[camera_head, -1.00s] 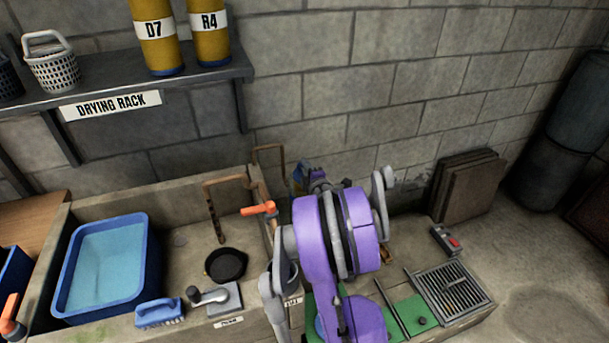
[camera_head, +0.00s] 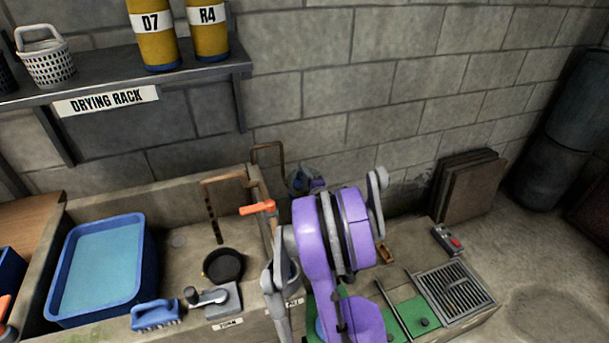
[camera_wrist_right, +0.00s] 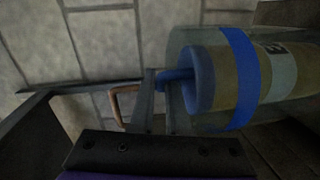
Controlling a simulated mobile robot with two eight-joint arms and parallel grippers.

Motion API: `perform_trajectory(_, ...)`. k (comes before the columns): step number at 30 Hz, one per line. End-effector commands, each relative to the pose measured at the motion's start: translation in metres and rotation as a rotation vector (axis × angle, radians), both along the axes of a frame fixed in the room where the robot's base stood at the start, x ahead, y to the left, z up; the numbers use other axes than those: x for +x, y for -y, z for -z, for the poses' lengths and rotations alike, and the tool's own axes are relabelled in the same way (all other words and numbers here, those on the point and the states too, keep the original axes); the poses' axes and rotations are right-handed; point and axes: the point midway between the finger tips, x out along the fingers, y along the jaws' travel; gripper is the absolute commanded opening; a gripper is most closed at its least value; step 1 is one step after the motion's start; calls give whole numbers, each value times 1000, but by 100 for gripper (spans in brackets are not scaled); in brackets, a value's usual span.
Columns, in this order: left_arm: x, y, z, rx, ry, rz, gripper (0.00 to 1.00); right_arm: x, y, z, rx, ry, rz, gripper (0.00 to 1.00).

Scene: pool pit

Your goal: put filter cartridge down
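The filter cartridge (camera_wrist_right: 219,78) shows in the right wrist view as a yellow-brown cylinder with a pale label, a blue end and a blue stem. A clear sleeve with a blue band seems to surround it. My right gripper (camera_wrist_right: 161,92) has its grey fingers close together at the stem and looks shut on it. In the head view my purple right arm hides most of the gripper and the cartridge. Two similar cartridges, D7 (camera_head: 153,45) and R4 (camera_head: 208,40), stand upright on the drying rack (camera_head: 110,82). My left gripper is not in view.
A white basket (camera_head: 46,65) stands on the rack. The stone sink holds a blue water tub (camera_head: 52,275), with a black pan (camera_head: 223,266) beside it. A blue brush (camera_head: 156,315) lies at its front. A grate (camera_head: 455,290) and green mat (camera_head: 417,315) are right of my arm.

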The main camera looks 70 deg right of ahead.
Motion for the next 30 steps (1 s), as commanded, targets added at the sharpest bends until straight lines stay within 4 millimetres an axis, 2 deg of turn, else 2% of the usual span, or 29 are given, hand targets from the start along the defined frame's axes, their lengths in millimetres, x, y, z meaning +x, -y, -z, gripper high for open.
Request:
perform_trajectory(1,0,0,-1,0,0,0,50,0,0,-1,0,0,0,22)
perform_trajectory(4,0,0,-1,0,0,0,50,0,0,-1,0,0,0,40)
perform_trajectory(5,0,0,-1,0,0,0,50,0,0,-1,0,0,0,43)
perform_trajectory(13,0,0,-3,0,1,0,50,0,0,-2,0,0,-1,43)
perform_trajectory(18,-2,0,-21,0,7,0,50,0,-1,-19,0,2,-1,43)
perform_trajectory(30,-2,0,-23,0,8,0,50,-55,-72,-28,0,1,2,43)
